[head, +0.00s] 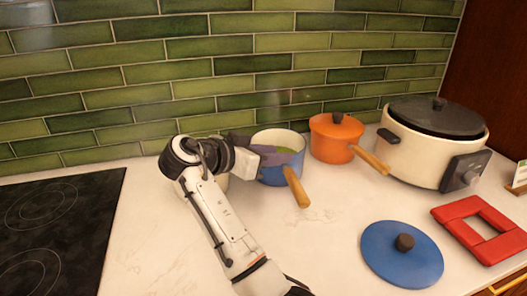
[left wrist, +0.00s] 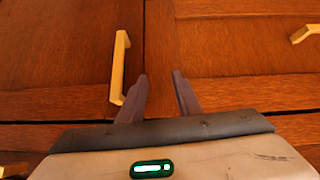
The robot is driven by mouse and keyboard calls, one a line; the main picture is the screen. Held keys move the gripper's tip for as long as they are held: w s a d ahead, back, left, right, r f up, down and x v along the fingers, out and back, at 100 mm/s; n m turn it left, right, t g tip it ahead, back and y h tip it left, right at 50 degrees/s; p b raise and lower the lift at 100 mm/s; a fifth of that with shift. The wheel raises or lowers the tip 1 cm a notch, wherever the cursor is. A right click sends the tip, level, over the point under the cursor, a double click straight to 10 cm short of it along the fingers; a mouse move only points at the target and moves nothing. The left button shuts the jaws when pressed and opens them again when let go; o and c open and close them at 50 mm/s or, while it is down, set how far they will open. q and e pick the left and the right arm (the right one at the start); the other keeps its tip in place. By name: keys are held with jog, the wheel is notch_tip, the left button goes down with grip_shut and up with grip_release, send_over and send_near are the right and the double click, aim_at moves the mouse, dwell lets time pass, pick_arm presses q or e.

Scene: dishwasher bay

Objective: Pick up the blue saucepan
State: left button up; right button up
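The blue saucepan (head: 268,178) stands upright on the white counter near the tiled wall, with a pale inside and its wooden handle (head: 297,187) pointing toward the front. My right gripper (head: 284,157) reaches in from the left, and its dark fingers overlap the pan's near-left rim and opening. I cannot tell whether they touch the pan or are closed on its wall. A blue lid (head: 401,253) with a dark knob lies apart at the front right. My left gripper (left wrist: 160,95) is open and empty in the left wrist view, in front of wooden cabinet fronts.
An orange saucepan (head: 334,140) stands right of the blue one, then a large cream cooker (head: 425,148). A red square trivet (head: 482,229) lies at the right. A black cooktop (head: 58,225) fills the left. A brass handle (left wrist: 119,68) juts from the cabinet. The front-middle counter is clear.

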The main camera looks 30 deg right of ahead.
aim_at(303, 152)
jog(key=p+x, duration=0.1)
jog(key=x, duration=0.3)
jog(key=shift+w+d+r, duration=0.1)
jog(key=shift+d, duration=0.2)
jog(key=shift+w+d+f, duration=0.2)
jog(key=shift+d+f, duration=0.1)
jog(key=shift+d, duration=0.25)
jog(key=p+x, duration=0.1)
jog(key=x, duration=0.3)
jog(key=shift+w+d+f, duration=0.1)
jog(key=shift+d+f, duration=0.05)
jog(key=shift+d, duration=0.15)
grip_shut()
dwell(0.3)
